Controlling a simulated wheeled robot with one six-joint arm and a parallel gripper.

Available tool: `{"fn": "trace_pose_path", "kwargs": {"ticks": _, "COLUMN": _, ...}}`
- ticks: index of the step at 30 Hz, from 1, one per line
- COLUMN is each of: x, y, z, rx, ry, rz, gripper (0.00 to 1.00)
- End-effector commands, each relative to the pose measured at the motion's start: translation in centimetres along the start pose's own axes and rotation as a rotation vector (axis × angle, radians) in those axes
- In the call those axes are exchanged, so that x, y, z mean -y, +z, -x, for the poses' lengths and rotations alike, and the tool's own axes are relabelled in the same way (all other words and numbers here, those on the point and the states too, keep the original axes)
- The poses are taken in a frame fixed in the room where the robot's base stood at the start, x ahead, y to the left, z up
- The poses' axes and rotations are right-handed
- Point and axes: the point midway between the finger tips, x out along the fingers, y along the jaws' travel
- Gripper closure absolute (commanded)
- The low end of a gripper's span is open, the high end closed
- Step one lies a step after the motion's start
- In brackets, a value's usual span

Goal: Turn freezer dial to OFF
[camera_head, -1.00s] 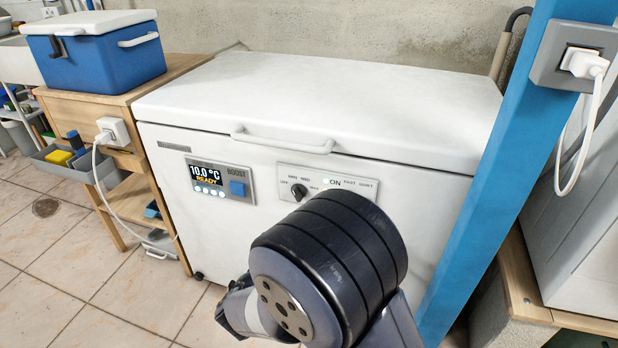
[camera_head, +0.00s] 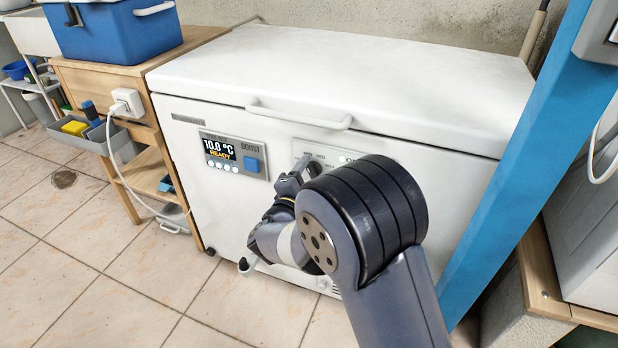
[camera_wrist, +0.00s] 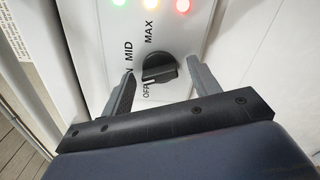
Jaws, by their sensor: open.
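The freezer dial (camera_wrist: 160,68) is a black round knob with a raised grip bar, on a light panel in the wrist view. OFF is printed beside its lower left, with MID and MAX above; another label is partly hidden by the left finger. I cannot tell surely which label the bar points to. My gripper (camera_wrist: 160,72) is open, one finger on each side of the dial, with a gap visible around it.
The freezer display (camera_head: 220,153) reads 10.0 °C READY, with a blue BOOST button (camera_head: 253,165) beside it. A blue post (camera_head: 525,130) stands close on the right. A wooden stand (camera_head: 160,75) with a blue cooler (camera_head: 115,28) is at the left. Tiled floor is clear in front.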

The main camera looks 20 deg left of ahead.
Motion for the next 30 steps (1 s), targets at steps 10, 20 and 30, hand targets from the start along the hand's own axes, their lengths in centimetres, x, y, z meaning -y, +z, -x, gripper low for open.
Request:
{"fn": "trace_pose_path", "kwargs": {"ticks": 10, "x": 0.01, "y": 0.01, "z": -0.09, "rx": 0.000, "ry": -0.001, "rz": 0.001, "gripper": 0.49}}
{"fn": "trace_pose_path", "kwargs": {"ticks": 20, "x": 0.03, "y": 0.02, "z": -0.08, "rx": 0.000, "ry": -0.001, "rz": 0.001, "gripper": 0.76}}
{"fn": "trace_pose_path", "kwargs": {"ticks": 30, "x": 0.02, "y": 0.02, "z": -0.07, "rx": 0.000, "ry": -0.001, "rz": 0.021, "gripper": 0.85}}
